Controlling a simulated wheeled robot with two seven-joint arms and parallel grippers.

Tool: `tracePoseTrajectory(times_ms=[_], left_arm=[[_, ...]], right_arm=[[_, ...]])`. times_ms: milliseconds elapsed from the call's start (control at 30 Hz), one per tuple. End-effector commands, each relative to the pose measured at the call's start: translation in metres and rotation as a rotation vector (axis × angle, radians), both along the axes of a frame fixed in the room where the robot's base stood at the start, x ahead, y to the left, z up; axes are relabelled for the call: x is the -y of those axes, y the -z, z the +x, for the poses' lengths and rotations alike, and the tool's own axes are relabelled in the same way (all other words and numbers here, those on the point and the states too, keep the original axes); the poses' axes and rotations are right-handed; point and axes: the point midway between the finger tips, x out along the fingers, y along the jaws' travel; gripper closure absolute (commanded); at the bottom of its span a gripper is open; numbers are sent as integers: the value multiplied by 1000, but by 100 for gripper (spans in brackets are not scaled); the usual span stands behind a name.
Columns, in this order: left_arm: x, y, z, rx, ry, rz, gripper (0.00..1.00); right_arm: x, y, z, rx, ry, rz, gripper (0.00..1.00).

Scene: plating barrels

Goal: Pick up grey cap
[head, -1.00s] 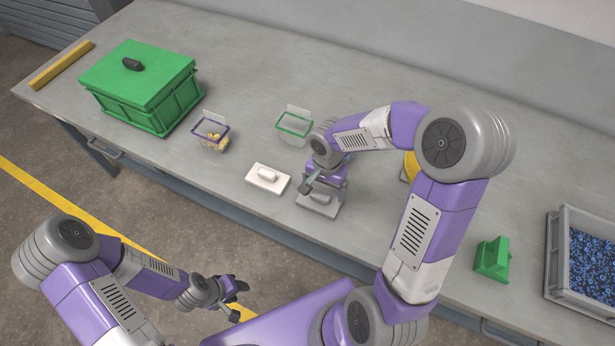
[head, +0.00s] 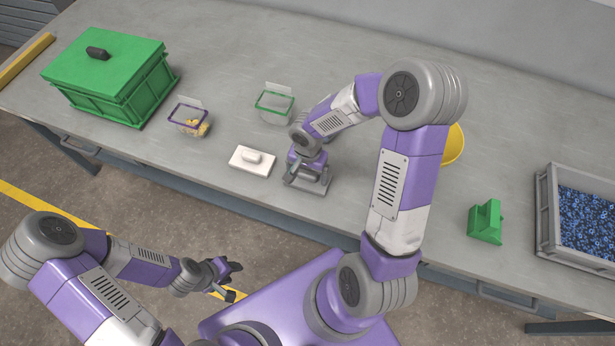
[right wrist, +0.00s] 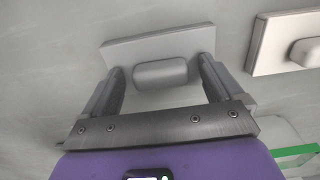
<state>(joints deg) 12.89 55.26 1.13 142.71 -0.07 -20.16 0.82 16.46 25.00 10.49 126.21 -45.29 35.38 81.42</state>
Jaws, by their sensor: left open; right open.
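The grey cap (right wrist: 160,72), a flat plate with a raised rounded handle, lies on the table in the right wrist view. In the head view the grey cap (head: 318,187) is partly hidden under my right gripper. My right gripper (right wrist: 162,72) is open, with a finger on each side of the handle; I cannot tell whether they touch it. In the head view my right gripper (head: 303,172) is over the cap. My left gripper (head: 234,280) is open and empty, off the table's front edge.
A white cap (head: 251,161) lies just left of the grey cap. Behind are a green-rimmed clear basket (head: 275,106) and a purple-rimmed basket (head: 189,120) with yellowish pieces. A green lidded crate (head: 110,80), yellow round item (head: 454,143), green block (head: 486,222) and grey bin (head: 548,215) stand around.

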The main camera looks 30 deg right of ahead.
Motion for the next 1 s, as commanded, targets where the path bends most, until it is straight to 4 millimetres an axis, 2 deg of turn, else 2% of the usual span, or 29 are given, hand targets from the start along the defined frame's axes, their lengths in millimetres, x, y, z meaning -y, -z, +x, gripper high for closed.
tracePoseTrajectory(times_ms=[33, 67, 500, 767, 867, 1000], left_arm=[[0, 0, 0, 0, 0, 0, 57], [0, 0, 0, 0, 0, 0, 57], [0, 0, 0, 0, 0, 0, 57], [0, -1, 0, 0, 0, 0, 57], [0, -5, 0, 0, 0, 0, 57], [0, -13, 0, 0, 0, 0, 57]], right_arm=[[0, 0, 0, 0, 0, 0, 9], [0, 0, 0, 0, 0, 0, 14], [0, 0, 0, 0, 0, 0, 81], [0, -3, 0, 1, 0, 0, 82], [0, -15, 1, 3, 0, -2, 82], [0, -43, 1, 6, 1, -2, 82]])
